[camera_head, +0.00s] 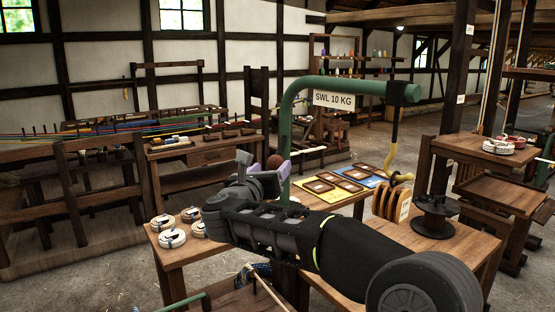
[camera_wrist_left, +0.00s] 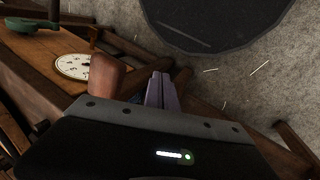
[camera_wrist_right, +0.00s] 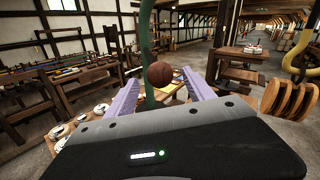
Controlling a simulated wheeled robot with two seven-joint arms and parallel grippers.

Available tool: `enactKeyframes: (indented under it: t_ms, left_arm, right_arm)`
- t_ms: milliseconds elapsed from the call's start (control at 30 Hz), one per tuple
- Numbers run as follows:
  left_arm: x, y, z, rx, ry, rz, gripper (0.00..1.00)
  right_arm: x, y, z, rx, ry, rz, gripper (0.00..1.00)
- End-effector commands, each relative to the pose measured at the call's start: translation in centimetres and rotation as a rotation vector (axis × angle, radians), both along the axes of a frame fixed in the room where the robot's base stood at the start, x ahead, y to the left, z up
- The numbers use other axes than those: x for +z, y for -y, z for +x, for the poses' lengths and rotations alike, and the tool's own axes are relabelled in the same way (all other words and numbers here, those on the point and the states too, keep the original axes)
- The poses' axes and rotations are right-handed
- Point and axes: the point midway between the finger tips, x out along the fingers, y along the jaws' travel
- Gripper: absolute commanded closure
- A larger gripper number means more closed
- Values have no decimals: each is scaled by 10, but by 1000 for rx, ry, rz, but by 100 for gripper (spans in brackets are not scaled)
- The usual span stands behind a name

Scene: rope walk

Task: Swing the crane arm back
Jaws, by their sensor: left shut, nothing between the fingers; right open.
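The green crane arm (camera_head: 340,86) rises from a post (camera_head: 286,130) and reaches right, with a sign reading "SWL 10 KG" (camera_head: 334,100). A yellow hook (camera_head: 393,160) hangs from its dark end, above wooden pulley blocks (camera_head: 391,203). A brown ball-shaped knob (camera_head: 275,162) shows beside the post. My right gripper (camera_head: 265,172) is open by the knob. In the right wrist view the knob (camera_wrist_right: 159,74) appears between the spread lavender fingers; contact cannot be told. My left gripper (camera_wrist_left: 156,88) is shut and empty in the left wrist view, and outside the head view.
The wooden table (camera_head: 465,248) carries white rope coils (camera_head: 172,238) at left, framed boards (camera_head: 335,183) and a dark spool stand (camera_head: 434,215) at right. A small tiered table (camera_head: 475,150) stands at right. The left wrist view shows a white dial (camera_wrist_left: 73,66) and floor.

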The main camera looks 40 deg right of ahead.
Motion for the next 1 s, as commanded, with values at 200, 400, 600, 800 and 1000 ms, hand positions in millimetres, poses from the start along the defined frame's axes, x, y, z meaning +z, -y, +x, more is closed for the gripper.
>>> enactKeyframes:
  t_ms: [200,400,600,800,1000]
  left_arm:
    - [8,0,0,1,-2,2,100]
    - [21,-1,-2,2,-6,5,100]
    - [30,-2,-4,4,-11,8,100]
    - [31,-2,-4,4,-13,9,100]
    - [30,-2,-4,4,-13,9,100]
  right_arm:
    - [1,12,9,-2,-2,1,38]
    - [2,37,27,-3,-3,1,38]
    - [2,57,43,-1,-3,0,38]
    - [0,63,47,0,0,0,38]
    - [0,63,46,0,0,0,40]
